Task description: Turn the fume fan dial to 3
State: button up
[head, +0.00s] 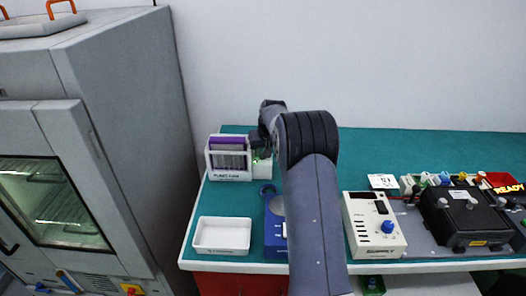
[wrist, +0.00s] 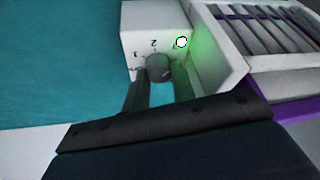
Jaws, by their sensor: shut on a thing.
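The fume fan dial (wrist: 158,68) is a small dark grey round knob on a white box (wrist: 140,25) in the wrist view. The marks 1 and 2 show around it; another mark near the small bright lamp (wrist: 181,42) is hard to read. My gripper (wrist: 158,84) is shut on the dial, one dark finger on each side. I cannot tell which mark the dial points to. In the head view the white box (head: 262,168) is mostly hidden behind my arm, and my gripper is too small and covered there to make out.
A white rack with purple-edged boards (head: 229,174) stands close beside the box. A white tray (head: 222,249) and a blue device (head: 274,236) are nearer the front. A white unit with a blue knob (head: 361,238) and a black fixture (head: 452,230) stand to the right. Behind is a wall.

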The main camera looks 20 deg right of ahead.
jog(key=o, duration=1)
